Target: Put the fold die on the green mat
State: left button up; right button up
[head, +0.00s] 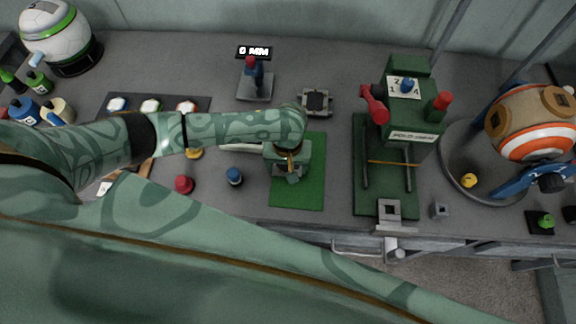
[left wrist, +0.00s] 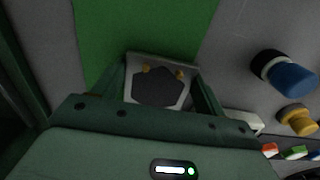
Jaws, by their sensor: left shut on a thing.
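My left gripper (head: 291,172) is over the green mat (head: 310,190), toward its left side in the head view. In the left wrist view the gripper (left wrist: 160,88) is shut on a grey square block with a dark many-sided face (left wrist: 158,90) and small brass-coloured bits at one edge; I take it for the fold die. The green mat (left wrist: 115,30) shows behind it. The hand hides most of the block in the head view, and I cannot tell whether it touches the mat.
A green press (head: 410,130) with red handles stands right of the mat. A dark square-topped grey block (head: 317,101) lies behind the mat. A blue-topped piece (head: 234,176) and a red one (head: 184,184) stand left of it. The mat's right part is clear.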

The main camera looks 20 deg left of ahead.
jog(key=shift+w+d+r, duration=0.1)
pick_arm(q)
jog(key=o, duration=1.1)
pick_arm(e)
jog(key=shift+d, duration=0.25)
pick_arm(q)
notch_tip(320, 180, up, 12)
jog(key=p, duration=0.6)
jog(key=shift+r, duration=0.1)
pick_arm(e)
jog(key=r, duration=0.6)
jog(key=shift+w, duration=0.35)
jog(key=shift+a, duration=0.15)
